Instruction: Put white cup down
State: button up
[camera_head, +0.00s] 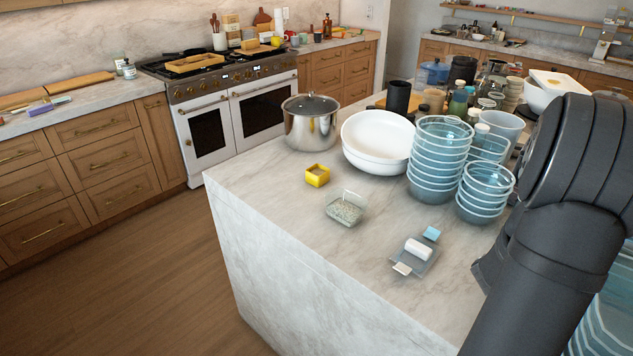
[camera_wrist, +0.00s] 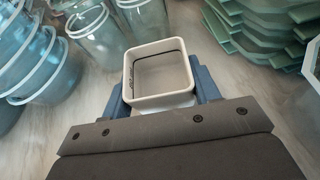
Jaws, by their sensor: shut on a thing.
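The white cup (camera_wrist: 160,101) is square with rounded corners and an open top; it shows in the wrist view at the upper middle. My gripper (camera_wrist: 161,84) has its blue fingers on the left and right sides of the cup and is shut on it. The cup looks upright and its inside looks empty. I cannot tell whether its base touches the marble counter (camera_wrist: 203,58). In the head view my arm stands at the right, and neither the fingers nor the held cup can be made out there.
Clear blue glass containers (camera_wrist: 95,32) stand close at the cup's left and behind it. Stacked green glass dishes (camera_wrist: 265,30) are at its right. In the head view, stacked bowls (camera_head: 438,160) and a white bowl (camera_head: 378,140) crowd the island; its front left marble is mostly bare.

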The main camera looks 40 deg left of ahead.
aim_at(284, 201)
dwell(0.3)
